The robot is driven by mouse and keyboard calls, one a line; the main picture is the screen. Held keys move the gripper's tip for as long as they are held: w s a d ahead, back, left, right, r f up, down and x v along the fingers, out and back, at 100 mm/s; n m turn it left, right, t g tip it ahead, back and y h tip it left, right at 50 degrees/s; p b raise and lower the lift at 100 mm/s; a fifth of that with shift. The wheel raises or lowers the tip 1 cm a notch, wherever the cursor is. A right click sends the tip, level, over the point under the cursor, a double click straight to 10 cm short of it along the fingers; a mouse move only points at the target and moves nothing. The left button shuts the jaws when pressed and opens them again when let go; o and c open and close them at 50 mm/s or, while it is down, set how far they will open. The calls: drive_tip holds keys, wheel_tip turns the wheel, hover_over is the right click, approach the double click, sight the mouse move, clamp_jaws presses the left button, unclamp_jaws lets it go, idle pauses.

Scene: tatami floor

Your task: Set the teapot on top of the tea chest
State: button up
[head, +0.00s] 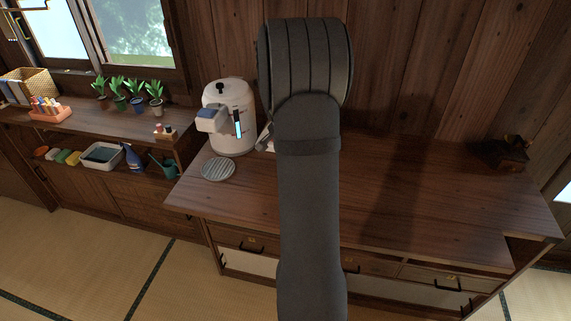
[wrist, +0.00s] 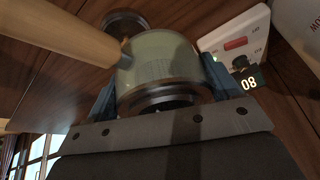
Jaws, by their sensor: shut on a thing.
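The teapot (wrist: 168,48) is a pale green rounded pot with a dark ring and a thick light-wood side handle (wrist: 65,33). In the wrist view it sits between the blue fingers of my gripper (wrist: 160,75), which is shut on it. In the head view my arm hides the gripper and teapot. A dark wooden chest (head: 400,205) with a wide flat top and drawers below stands in front of me; it may be the tea chest. I cannot tell whether the teapot touches its top.
A white hot-water dispenser (head: 232,105) and round grey grille (head: 218,169) stand on the chest's left. A small dark wooden object (head: 512,155) stands at back right. The right-hand top is mostly clear.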

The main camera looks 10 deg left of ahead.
drive_tip(key=a+f, duration=0.2)
drive_tip(key=a, duration=0.1)
drive_tip(key=w+a+f, duration=0.1)
drive_tip(key=a+f, duration=0.1)
drive_tip(key=a, duration=0.2)
drive_tip(key=a+f, duration=0.2)
drive_tip(key=a, duration=0.1)
drive_tip(key=shift+w+a+f, duration=0.2)
drive_tip(key=shift+w+a, duration=0.05)
drive_tip(key=shift+f, duration=1.95)
drive_tip(key=shift+f, duration=0.1)
drive_tip(key=o, duration=1.3)
drive_tip(key=shift+f, duration=0.1)
drive_tip(key=v, duration=1.2)
